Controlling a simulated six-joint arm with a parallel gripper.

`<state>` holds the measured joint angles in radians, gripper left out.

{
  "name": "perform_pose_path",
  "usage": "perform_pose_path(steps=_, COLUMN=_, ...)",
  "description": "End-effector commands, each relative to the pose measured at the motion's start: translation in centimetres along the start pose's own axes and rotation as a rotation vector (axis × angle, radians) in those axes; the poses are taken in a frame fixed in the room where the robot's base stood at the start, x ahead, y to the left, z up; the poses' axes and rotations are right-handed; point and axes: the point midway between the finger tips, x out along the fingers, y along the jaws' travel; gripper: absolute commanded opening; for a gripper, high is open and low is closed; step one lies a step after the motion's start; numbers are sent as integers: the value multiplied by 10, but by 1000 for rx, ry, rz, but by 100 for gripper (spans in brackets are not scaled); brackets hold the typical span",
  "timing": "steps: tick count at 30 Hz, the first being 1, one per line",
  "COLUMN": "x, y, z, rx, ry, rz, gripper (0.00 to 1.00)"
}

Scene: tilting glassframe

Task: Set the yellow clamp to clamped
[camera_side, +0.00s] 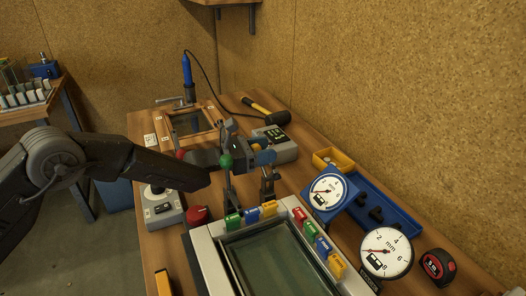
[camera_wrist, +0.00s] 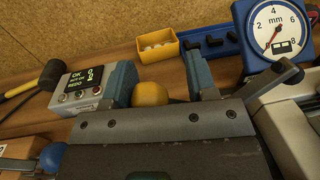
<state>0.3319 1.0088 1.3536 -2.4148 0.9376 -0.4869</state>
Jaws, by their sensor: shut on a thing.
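My gripper (camera_side: 262,158) is over the middle of the bench in the side view. In the wrist view its two grey-blue fingers (camera_wrist: 161,80) stand on either side of a round yellow knob (camera_wrist: 150,93), taken as the yellow clamp's handle, and are shut on it. The knob's lower part and the clamp's body are hidden behind my gripper. A green knob (camera_side: 226,160) shows beside my gripper there, and a blue knob (camera_wrist: 53,157) shows at the wrist view's lower left.
A grey-framed glass panel (camera_side: 214,231) with several coloured tags lies in front. A grey display box (camera_side: 286,150), a hammer (camera_side: 276,118), round gauges (camera_side: 326,190), a yellow bin (camera_side: 333,159) and a blue tray (camera_side: 395,222) stand nearby. A wooden frame (camera_side: 167,131) is at the back left.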

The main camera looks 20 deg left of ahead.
Motion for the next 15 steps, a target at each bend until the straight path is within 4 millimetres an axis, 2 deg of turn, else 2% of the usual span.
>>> perform_pose_path(steps=1, x=-2, y=-1, z=-8, rx=43, ry=28, rz=5, gripper=10)
perform_pose_path(steps=9, x=-1, y=-14, z=4, rx=288, ry=57, rz=4, gripper=9)
perform_pose_path(steps=15, x=-1, y=-15, z=6, rx=334, ry=63, rz=6, gripper=9)
